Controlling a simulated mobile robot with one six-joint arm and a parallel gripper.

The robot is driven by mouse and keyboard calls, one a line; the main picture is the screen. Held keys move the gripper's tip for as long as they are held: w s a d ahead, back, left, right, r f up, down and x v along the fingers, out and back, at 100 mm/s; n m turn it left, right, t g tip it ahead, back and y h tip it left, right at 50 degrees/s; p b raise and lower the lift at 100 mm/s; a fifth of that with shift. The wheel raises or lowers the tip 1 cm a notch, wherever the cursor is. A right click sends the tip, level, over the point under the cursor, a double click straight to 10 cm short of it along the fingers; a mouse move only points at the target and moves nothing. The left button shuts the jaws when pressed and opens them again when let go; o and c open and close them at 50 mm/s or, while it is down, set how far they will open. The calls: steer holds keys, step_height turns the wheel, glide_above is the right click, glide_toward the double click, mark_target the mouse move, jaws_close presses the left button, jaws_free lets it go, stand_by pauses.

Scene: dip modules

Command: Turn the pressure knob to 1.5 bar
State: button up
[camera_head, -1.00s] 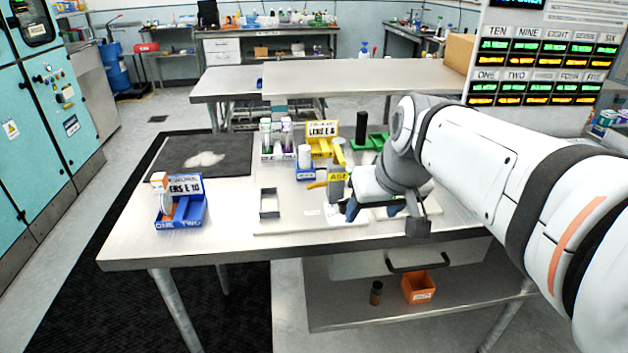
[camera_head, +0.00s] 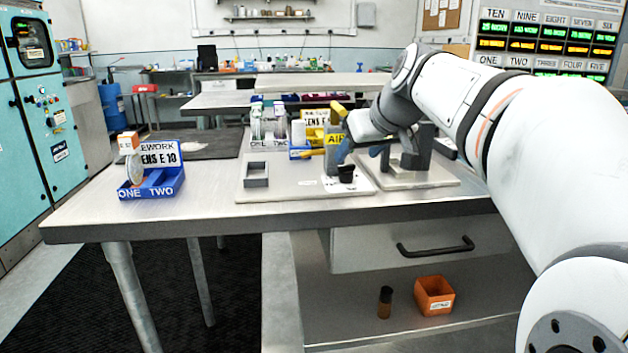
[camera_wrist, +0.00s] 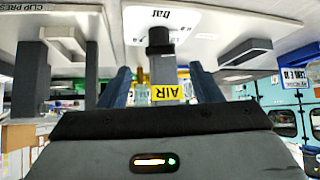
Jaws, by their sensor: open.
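The black pressure knob (camera_head: 346,173) stands on a white plate marked "bar" on the bench board, right of the grey square frame. In the wrist view the knob (camera_wrist: 160,40) lies ahead of the fingertips, about midway between them, with the upside-down "bar" label (camera_wrist: 153,14) beside it. My gripper (camera_head: 362,154) is open close to the knob; its blue fingers also show in the wrist view (camera_wrist: 160,72). I see no contact with the knob. The dial marks and the knob's setting are too small to read.
A yellow-topped post labelled "AIR" (camera_head: 335,138) stands close behind the knob. A grey upright fixture (camera_head: 415,150) is to the right, a grey square frame (camera_head: 256,174) to the left. A blue bin (camera_head: 152,188) sits farther left. The bench front is clear.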

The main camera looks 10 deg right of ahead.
mark_target(347, 165)
steer(key=b+x, duration=0.2)
steer(key=x, duration=0.5)
steer(key=shift+w+f, duration=0.1)
steer(key=shift+w, duration=0.05)
steer(key=c, duration=1)
steer(key=shift+m+h+p, duration=0.3)
steer(key=shift+p, duration=0.15)
steer(key=shift+m+h+p, duration=0.3)
steer(key=shift+m+p, duration=0.1)
